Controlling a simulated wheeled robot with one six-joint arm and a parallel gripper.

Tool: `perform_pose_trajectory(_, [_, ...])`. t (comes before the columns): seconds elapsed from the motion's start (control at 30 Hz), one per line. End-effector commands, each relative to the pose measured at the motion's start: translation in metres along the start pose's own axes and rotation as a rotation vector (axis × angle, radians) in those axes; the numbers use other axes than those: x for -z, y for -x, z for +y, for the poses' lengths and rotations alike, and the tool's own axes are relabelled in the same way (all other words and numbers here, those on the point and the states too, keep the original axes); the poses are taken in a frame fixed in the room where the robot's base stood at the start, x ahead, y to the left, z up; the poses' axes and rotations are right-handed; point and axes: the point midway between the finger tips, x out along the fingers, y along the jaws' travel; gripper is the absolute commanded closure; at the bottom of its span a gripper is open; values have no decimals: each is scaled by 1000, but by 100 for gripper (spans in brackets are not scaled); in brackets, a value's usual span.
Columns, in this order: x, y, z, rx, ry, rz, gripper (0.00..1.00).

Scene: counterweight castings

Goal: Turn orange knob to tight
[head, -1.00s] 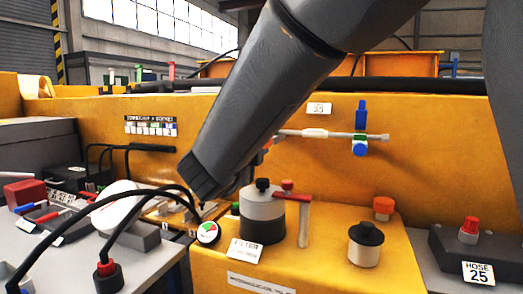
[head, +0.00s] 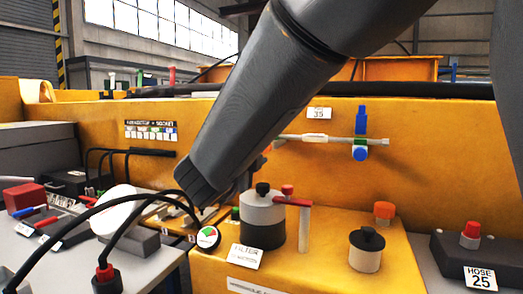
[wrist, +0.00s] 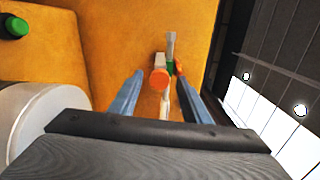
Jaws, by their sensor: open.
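In the wrist view an orange knob (wrist: 159,80) with a round face sits on a fitting with a green part and a grey pipe, against a yellow wall. My gripper (wrist: 158,70) is open, with one bluish finger on each side of the knob in the picture. I see no finger clearly touching it, and the depth between them cannot be told. In the head view my arm hides the gripper and this knob. Another orange cap (head: 384,209) stands on the yellow block at the right there.
A pipe with a blue valve (head: 361,150) runs along the yellow wall (head: 440,140). A black-and-grey filter canister (head: 263,218), a red T-handle (head: 305,225) and a black-topped pot (head: 366,250) stand below. Black hoses cross the left. A green knob (wrist: 17,27) shows in the wrist view.

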Motion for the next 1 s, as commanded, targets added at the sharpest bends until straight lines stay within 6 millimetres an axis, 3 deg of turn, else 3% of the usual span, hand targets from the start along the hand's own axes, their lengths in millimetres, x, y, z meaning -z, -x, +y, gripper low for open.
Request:
perform_pose_trajectory(0.4, [-1, 62, 0, -1, 0, -3, 57])
perform_pose_trajectory(0.87, [0, 71, 0, 0, 1, 0, 57])
perform_pose_trajectory(1.0, [0, 74, -14, 0, 1, 0, 57])
